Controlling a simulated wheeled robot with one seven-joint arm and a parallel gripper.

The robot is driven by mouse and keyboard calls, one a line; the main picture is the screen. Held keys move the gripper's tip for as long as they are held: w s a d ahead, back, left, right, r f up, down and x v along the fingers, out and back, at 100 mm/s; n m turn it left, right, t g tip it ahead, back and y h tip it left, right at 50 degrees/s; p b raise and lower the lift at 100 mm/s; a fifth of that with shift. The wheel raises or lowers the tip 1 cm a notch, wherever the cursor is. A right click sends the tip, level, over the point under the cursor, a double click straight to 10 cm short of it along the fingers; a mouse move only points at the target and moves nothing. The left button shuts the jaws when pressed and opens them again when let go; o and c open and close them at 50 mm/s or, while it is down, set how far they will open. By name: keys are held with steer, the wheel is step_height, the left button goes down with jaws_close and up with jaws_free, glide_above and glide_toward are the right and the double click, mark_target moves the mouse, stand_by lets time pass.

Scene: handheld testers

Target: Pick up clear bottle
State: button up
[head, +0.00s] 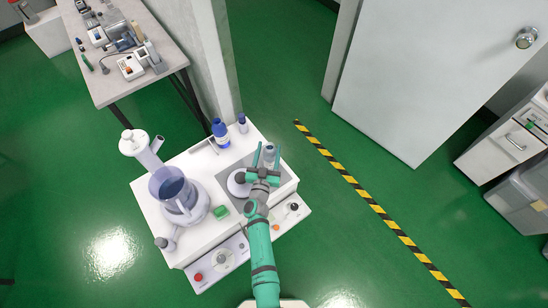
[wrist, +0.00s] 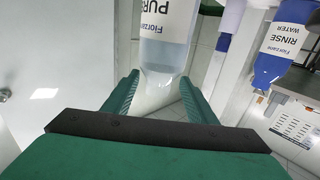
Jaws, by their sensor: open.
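The clear bottle (wrist: 166,58) shows in the wrist view with a white label reading "Fiorzano PUR…", its last letters cut off.
Open green floor lies right.

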steer(key=shift+w+d+r, duration=0.1)
steer(key=shift+w+d, duration=0.1)
steer(key=shift+w, duration=0.65)
steer(key=shift+w+d+r, duration=0.1)
steer(key=shift+w+d, duration=0.05)
steer(key=shift+w, duration=0.7)
steer(key=shift+w+d, duration=0.2)
steer(key=shift+w, duration=0.65)
steer(key=shift+c, duration=0.7)
jaws_close()
